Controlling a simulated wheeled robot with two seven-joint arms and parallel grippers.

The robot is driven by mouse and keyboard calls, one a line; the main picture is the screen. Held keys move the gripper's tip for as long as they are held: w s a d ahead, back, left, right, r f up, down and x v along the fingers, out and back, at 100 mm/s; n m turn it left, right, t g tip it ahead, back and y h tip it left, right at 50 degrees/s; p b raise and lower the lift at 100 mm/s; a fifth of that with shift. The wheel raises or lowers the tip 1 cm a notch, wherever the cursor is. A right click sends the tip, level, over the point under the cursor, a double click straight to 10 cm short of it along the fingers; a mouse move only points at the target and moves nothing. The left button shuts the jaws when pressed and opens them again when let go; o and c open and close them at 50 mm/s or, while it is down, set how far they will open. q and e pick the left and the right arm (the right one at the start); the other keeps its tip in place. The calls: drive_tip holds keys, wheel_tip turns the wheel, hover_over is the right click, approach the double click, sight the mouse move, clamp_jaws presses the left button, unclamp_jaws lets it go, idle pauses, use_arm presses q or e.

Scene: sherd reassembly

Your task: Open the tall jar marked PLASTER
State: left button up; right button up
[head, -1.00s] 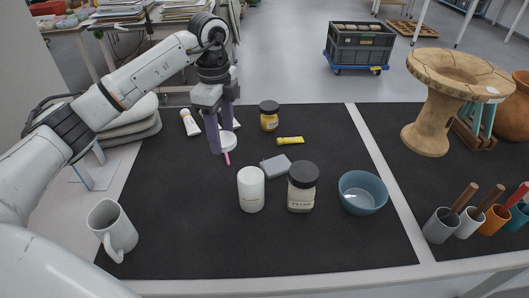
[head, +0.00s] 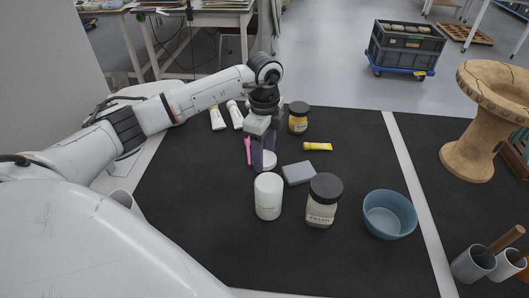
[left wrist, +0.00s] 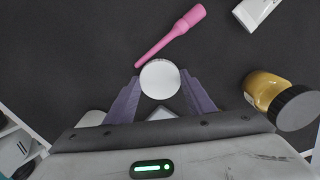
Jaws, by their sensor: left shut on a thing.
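My left gripper (head: 262,157) is shut on a white round lid-like piece (head: 268,160), behind the white jar. In the left wrist view the piece shows as a white disc (left wrist: 160,79) between the purple fingertips. I cannot tell whether it touches the mat. A white cylindrical jar (head: 268,198) stands upright on the dark mat; its label is too small to read, and I cannot tell whether its top is covered. To its right stands a clear jar with a black lid (head: 323,203), its label seeming to read FILLER. My right gripper is out of view.
A pink tool (head: 248,150) lies left of the gripper. White tubes (head: 217,119), a yellow jar (head: 298,119), a yellow tube (head: 317,146), a grey block (head: 298,173) and a blue bowl (head: 389,214) surround the jars. The mat's (head: 200,230) front left is clear.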

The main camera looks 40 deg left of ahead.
use_arm(q)
drive_tip(key=shift+f, duration=0.15)
drive_tip(key=o, duration=1.2)
wheel_tip(320, 180, up, 12)
drive_tip(key=shift+r, duration=0.2)
